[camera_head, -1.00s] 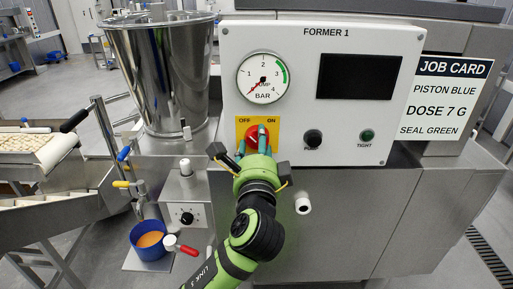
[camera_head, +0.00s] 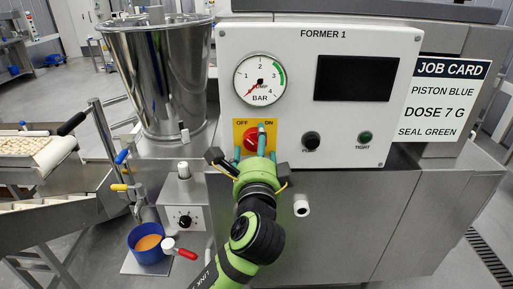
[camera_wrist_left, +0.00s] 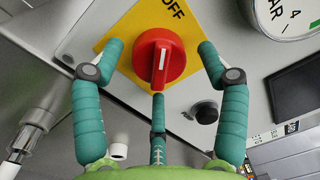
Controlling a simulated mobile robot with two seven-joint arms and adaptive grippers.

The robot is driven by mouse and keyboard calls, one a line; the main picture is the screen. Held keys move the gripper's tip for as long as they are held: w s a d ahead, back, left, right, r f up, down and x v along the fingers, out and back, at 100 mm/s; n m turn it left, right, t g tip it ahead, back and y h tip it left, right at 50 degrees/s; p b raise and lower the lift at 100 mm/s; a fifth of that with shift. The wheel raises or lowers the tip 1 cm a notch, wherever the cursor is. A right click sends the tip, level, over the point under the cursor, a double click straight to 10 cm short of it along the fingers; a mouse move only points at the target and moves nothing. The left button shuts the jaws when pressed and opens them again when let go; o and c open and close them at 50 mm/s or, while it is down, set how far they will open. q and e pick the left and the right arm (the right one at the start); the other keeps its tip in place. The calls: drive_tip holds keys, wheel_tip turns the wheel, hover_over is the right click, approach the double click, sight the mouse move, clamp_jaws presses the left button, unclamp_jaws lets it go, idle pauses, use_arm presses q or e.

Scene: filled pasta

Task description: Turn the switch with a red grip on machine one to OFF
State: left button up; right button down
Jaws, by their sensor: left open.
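The switch with a red grip (camera_head: 251,141) sits on a yellow plate (camera_head: 239,128) marked OFF at left and ON at right, on the FORMER 1 panel. My left gripper (camera_head: 255,153) is open in front of it, and its teal fingers partly cover the grip. In the left wrist view the round red grip (camera_wrist_left: 174,68) has a white line and lies between the two outer fingers of my left gripper (camera_wrist_left: 160,70). A third finger is below it. Gaps show beside the outer fingers; contact with the third is unclear. ON is hidden in the wrist view. My right gripper is not in view.
A pressure gauge (camera_head: 260,80) is above the switch. A black knob (camera_head: 311,141) and a green button (camera_head: 364,137) are to its right. A steel hopper (camera_head: 160,75) stands at left, above a small box with a black dial (camera_head: 186,221) and a blue cup (camera_head: 146,254).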

use_arm(q)
drive_tip(key=s, duration=1.2)
drive_tip(key=shift+f, duration=0.35)
